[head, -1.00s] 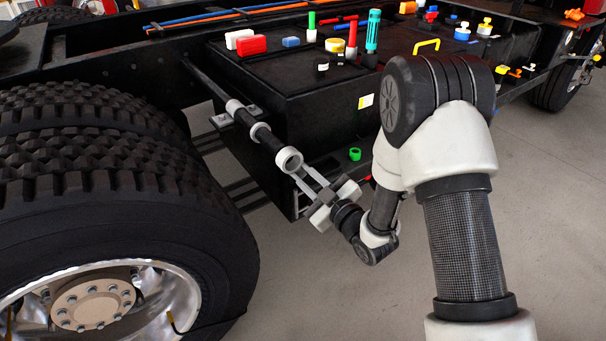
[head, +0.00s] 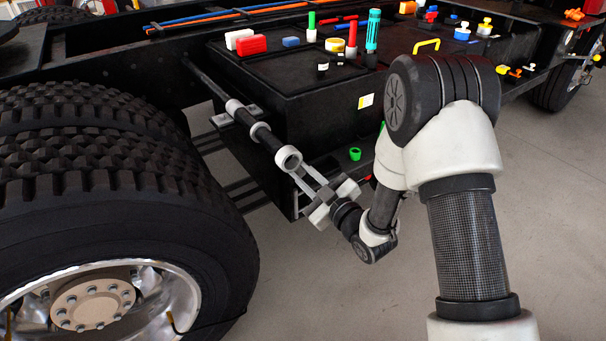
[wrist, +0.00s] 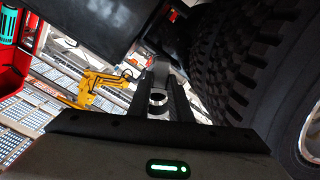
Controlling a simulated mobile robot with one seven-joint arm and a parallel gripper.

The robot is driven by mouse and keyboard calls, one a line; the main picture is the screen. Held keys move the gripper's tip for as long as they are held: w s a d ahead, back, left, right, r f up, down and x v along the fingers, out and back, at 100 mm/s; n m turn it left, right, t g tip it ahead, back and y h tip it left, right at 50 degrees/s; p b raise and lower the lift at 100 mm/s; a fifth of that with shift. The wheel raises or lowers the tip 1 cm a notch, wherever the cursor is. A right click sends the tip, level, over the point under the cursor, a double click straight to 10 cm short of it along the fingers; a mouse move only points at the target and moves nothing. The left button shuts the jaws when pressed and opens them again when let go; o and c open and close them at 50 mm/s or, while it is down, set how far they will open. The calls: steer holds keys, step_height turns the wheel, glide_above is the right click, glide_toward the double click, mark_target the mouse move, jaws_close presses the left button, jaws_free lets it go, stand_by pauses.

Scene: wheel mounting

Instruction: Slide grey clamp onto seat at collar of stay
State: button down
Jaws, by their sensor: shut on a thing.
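The stay (head: 268,140) is a dark rod that slants down from the truck frame toward my gripper. A pale collar (head: 234,106) sits partway along it. The grey clamp (head: 288,158) is a light ring at the stay's near end; I cannot tell whether it is around the rod or just in front of it. My gripper (head: 303,176) is shut on the clamp, its two fingers reaching up-left to the ring. The wrist view shows the clamp (wrist: 157,98) between the fingertips, in line with a grey part beyond. The seat is not clearly distinguishable.
Large tyres (head: 120,200) stand close on the left. A black box (head: 310,110) beside the stay carries several coloured parts on top. A small green cup (head: 355,154) sits low by the box. Open floor (head: 300,290) lies below my gripper.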

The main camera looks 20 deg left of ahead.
steer(key=b+x, duration=0.5)
steer(key=x, duration=0.7)
stand_by(3.0)
steer(key=shift+w+a, duration=0.1)
steer(key=c, duration=1.5)
jaws_free()
steer(key=shift+c, duration=0.2)
steer(key=p+v, duration=0.1)
steer(key=v, duration=1.6)
steer(key=shift+s+p, duration=0.25)
steer(key=shift+p, duration=0.1)
